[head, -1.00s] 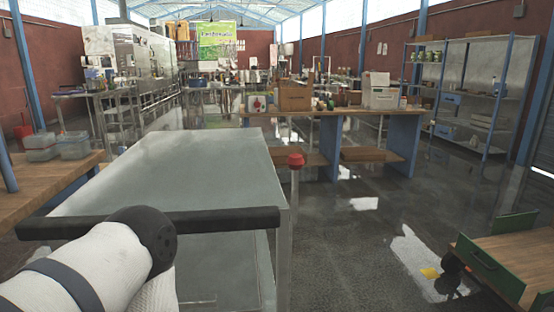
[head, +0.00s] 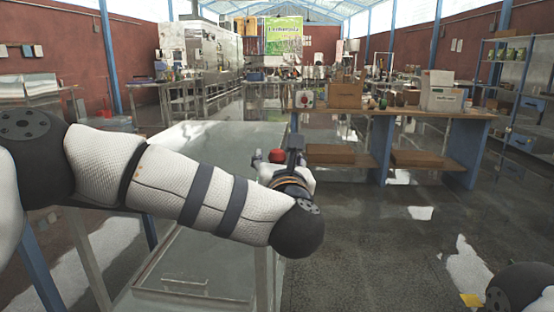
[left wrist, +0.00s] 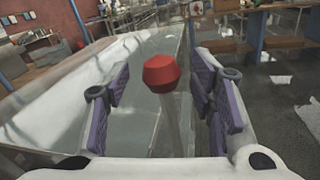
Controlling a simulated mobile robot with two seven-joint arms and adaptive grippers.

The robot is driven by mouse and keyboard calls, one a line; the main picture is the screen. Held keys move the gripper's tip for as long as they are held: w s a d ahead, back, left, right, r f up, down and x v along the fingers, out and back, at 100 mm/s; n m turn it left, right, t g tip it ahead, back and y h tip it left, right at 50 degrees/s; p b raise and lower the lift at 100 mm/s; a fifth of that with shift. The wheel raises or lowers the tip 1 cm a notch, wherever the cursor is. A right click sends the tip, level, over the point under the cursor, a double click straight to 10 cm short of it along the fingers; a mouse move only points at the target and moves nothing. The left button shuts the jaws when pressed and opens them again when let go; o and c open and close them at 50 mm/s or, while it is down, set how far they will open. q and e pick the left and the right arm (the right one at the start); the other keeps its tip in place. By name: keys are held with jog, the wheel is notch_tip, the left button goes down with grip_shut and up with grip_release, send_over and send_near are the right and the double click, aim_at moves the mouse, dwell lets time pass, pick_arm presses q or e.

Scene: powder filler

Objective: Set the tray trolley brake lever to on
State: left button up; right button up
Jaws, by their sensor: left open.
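The tray trolley (head: 183,141) stands in front of me with a grey metal top; my left arm hides much of it. Its brake lever has a red knob (head: 277,156) on a pale post at the trolley's right side. The red knob (left wrist: 162,74) also shows in the left wrist view, upright and centred. My left gripper (head: 279,161) is at the knob. In the left wrist view the gripper (left wrist: 163,96) is open, with purple-padded fingers on either side of the lever and visible gaps to the knob. My right gripper is not in view.
A wooden workbench (head: 428,112) with boxes stands beyond the trolley to the right. A blue-framed shelf (head: 508,100) is at the far right. The dark glossy floor (head: 390,235) right of the trolley is mostly clear, with a yellow patch (head: 471,299) near the bottom right.

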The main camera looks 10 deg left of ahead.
pick_arm(q)
jog(key=shift+w+a, duration=0.15)
jog(key=shift+w, duration=0.8)
grip_shut()
